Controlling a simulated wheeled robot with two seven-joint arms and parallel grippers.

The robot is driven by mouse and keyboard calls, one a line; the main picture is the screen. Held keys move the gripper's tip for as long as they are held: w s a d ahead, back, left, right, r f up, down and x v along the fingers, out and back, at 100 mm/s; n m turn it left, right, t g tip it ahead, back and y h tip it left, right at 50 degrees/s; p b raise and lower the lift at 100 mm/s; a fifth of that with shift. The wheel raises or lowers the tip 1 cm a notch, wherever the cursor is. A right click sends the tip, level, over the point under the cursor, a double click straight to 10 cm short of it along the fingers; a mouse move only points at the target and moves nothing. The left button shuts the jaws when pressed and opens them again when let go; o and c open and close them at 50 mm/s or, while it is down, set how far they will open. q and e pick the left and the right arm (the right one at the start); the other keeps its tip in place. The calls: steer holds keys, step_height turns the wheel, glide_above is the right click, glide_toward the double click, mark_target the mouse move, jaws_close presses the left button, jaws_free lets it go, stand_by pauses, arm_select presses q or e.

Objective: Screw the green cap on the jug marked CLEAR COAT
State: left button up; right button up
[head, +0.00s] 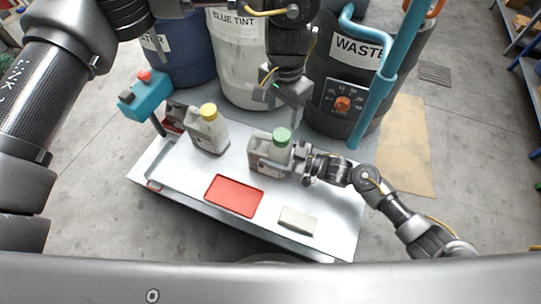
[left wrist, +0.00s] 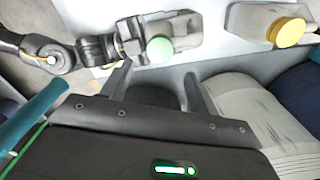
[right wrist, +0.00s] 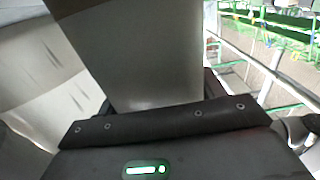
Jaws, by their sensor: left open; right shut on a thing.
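The green cap (head: 282,135) sits on top of a grey-white jug (head: 263,153) on the bench; it also shows in the left wrist view (left wrist: 159,50). Whether the cap is fully seated cannot be told. The jug's lettering is too small to read. My right gripper (head: 300,163) is shut on this jug from its right side; the jug's wall (right wrist: 130,55) fills the upper middle of the right wrist view. My left gripper (head: 283,97) is open and empty, above and behind the cap, and its two fingers (left wrist: 157,82) point toward the cap, apart from it.
A second jug (head: 209,135) with a yellow cap (head: 208,111) stands to the left. A red tray (head: 234,196) and a pale block (head: 298,220) lie on the bench front. A teal button box (head: 146,95) is at the left. Blue, white and dark WASTE drums (head: 360,50) stand behind.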

mark_target(282, 135)
stand_by(0.3)
arm_select(q)
steer(key=shift+f, duration=4)
steer(key=shift+c, duration=0.4)
